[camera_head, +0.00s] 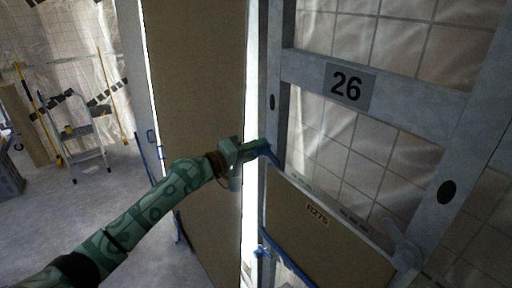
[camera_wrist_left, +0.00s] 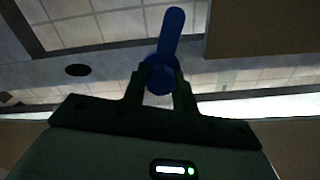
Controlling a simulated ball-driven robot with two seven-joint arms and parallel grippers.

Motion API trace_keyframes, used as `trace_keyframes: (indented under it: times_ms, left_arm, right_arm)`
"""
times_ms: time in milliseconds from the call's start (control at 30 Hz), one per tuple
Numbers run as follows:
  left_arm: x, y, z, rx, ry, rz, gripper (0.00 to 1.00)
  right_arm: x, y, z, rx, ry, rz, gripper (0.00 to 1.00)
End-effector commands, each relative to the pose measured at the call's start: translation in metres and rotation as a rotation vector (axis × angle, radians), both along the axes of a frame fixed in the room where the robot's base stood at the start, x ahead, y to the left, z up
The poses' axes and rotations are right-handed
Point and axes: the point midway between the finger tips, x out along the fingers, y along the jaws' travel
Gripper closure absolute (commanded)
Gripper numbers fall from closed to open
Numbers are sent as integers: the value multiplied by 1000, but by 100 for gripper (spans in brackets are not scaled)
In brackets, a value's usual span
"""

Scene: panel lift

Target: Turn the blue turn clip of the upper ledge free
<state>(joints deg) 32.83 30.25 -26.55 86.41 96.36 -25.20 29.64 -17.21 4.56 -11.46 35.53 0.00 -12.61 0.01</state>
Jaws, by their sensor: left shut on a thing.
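The blue turn clip (camera_head: 273,158) is on the grey metal frame's left upright (camera_head: 273,100), just above the upper left corner of a brown panel (camera_head: 330,218) labelled R275. My left gripper (camera_head: 259,148) reaches it from the left and is shut on it. In the left wrist view, the clip (camera_wrist_left: 171,35) has a round hub between the two fingers (camera_wrist_left: 160,80) and a lever pointing up and slightly right. The fingers partly cover the hub. The upper ledge cannot be told clearly. My right gripper is not in view.
A tall brown panel (camera_head: 195,95) stands left of the frame, behind my left arm. Another blue fitting (camera_head: 262,250) is lower on the frame. A plate marked 26 (camera_head: 347,86) is on the crossbar. A stepladder (camera_head: 82,135) stands far left; grey floor there is open.

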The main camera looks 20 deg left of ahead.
Motion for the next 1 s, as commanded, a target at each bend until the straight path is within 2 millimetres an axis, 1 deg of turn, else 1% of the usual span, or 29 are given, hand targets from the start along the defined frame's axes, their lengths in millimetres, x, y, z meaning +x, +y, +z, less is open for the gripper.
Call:
trace_keyframes:
  times_ms: [600,800,1000]
  left_arm:
    - [0,1,0,-450,349,2,95]
    - [0,1,-1,-561,436,2,95]
    - [0,0,-2,-636,494,0,95]
  right_arm:
    - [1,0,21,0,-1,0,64]
    - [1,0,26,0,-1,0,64]
    - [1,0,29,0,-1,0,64]
